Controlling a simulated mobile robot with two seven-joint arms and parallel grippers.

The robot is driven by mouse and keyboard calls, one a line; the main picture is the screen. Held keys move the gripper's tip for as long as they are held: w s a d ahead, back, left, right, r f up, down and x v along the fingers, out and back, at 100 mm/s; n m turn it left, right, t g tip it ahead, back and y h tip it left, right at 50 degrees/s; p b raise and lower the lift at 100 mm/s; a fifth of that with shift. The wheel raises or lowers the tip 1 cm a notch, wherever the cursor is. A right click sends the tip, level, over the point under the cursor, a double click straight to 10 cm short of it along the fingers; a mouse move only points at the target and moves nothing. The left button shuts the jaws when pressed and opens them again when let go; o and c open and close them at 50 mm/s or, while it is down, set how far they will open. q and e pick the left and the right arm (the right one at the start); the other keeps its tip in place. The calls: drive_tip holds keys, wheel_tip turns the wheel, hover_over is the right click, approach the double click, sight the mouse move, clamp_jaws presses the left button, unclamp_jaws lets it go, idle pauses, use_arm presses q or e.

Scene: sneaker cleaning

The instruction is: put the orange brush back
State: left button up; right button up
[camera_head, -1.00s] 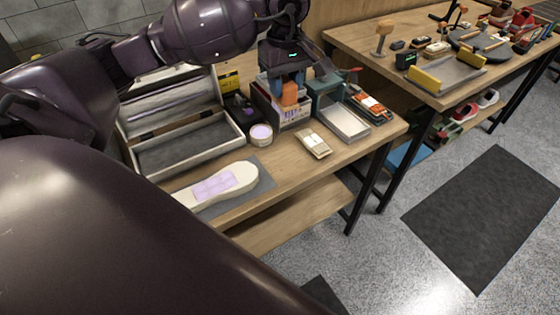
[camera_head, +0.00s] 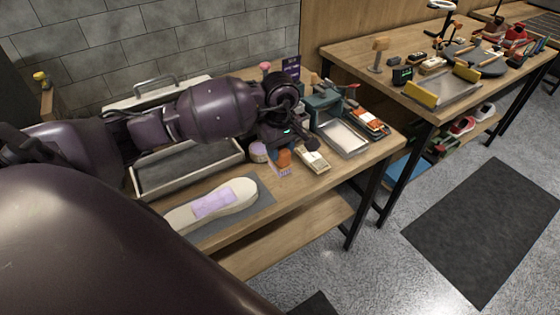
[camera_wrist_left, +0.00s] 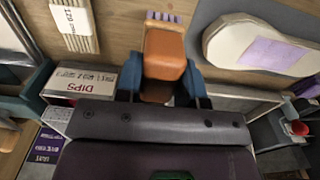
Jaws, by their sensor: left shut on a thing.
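The orange brush (camera_head: 284,158), with pale purple bristles, is in my left gripper (camera_head: 282,146), near the front half of the workbench. The left wrist view also shows the orange brush (camera_wrist_left: 164,45) between the two blue fingers of my left gripper (camera_wrist_left: 162,84), which is shut on it. Its bristles point away from the palm. I cannot tell whether they touch the bench. A box with printed lettering (camera_wrist_left: 75,84) lies beside the left finger in that view; my arm covers it in the head view. My right gripper is not in view.
A pale sole with a lavender patch (camera_head: 213,203) lies on a grey mat (camera_head: 262,205). A lavender-lidded tin (camera_head: 258,152) and a cream block (camera_head: 312,160) flank the brush. A metal-edged tray (camera_head: 345,136) stands to the right; an open case (camera_head: 190,172) stands left.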

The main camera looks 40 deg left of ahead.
sight(280, 162)
use_arm(q)
drive_tip(key=shift+f, duration=0.45)
wheel_tip(280, 162, down, 3)
drive_tip(key=shift+f, duration=0.35)
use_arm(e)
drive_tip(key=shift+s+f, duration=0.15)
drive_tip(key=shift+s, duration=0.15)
use_arm(q)
drive_tip(key=shift+f, duration=0.1)
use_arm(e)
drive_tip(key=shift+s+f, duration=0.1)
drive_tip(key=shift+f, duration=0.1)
